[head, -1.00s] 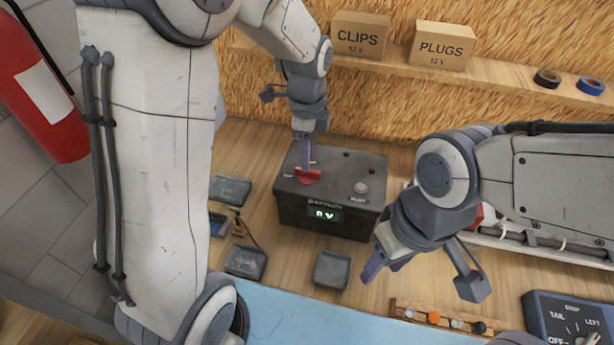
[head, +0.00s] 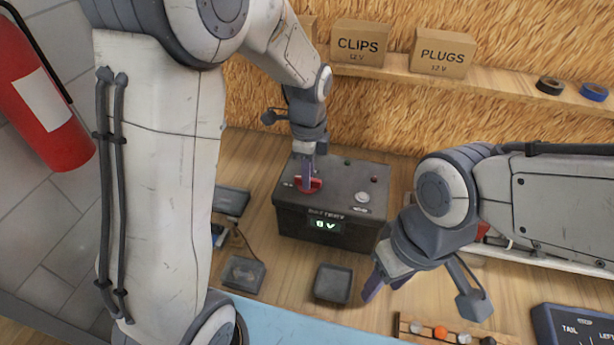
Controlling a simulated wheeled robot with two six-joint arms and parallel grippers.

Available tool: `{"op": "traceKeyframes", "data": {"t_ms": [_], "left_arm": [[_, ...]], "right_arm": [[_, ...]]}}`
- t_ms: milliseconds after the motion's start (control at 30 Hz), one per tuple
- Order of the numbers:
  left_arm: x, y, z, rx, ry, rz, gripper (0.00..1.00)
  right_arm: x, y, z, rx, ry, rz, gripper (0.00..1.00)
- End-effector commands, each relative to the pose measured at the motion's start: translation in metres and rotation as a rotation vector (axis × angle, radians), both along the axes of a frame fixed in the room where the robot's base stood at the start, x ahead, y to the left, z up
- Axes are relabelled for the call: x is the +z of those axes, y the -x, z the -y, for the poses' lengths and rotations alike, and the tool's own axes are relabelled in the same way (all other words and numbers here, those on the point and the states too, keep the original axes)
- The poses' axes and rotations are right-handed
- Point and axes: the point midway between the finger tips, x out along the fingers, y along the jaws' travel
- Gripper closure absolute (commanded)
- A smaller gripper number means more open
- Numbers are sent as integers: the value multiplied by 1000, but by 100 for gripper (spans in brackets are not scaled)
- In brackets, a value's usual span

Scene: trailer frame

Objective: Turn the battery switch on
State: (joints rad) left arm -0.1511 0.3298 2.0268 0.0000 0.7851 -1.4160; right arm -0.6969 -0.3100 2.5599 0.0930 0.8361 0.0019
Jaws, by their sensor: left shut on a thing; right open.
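The dark battery box (head: 290,219) stands on the wooden bench below the shelf. Its small display (head: 325,225) is lit and seems to read 0 V. The red battery switch (head: 311,186) is on the left part of the box's top. My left gripper (head: 309,184) points down from above and is shut on the red switch, its fingers hiding part of it. A round pale knob (head: 362,197) is on the right part of the top. My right gripper (head: 385,287) is open and empty, to the right of the box and above the bench.
Small dark trays (head: 332,283) lie in front of the box and to its left. A rack of small round parts (head: 440,332) and a dark switch panel (head: 570,325) are at the lower right. CLIPS (head: 358,45) and PLUGS (head: 440,52) boxes stand on the shelf.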

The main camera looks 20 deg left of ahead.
Motion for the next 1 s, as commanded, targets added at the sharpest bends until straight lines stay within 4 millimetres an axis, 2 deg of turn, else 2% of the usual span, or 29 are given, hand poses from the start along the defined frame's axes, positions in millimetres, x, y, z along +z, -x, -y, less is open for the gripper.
{"op": "traceKeyframes", "data": {"t_ms": [233, 567, 867, 1000], "left_arm": [[1, 0, 0, -36, 0, 0, 100], [1, 0, 0, -428, 0, -1, 100], [0, 0, 0, -458, 0, 0, 100], [2, 0, 0, -558, 0, -1, 100]], "right_arm": [[2, 0, 0, 0, 0, 0, 50], [13, 0, 0, 0, 0, 0, 50], [12, 0, 0, 0, 0, 0, 50], [17, 0, 0, 0, 0, 0, 50]]}}
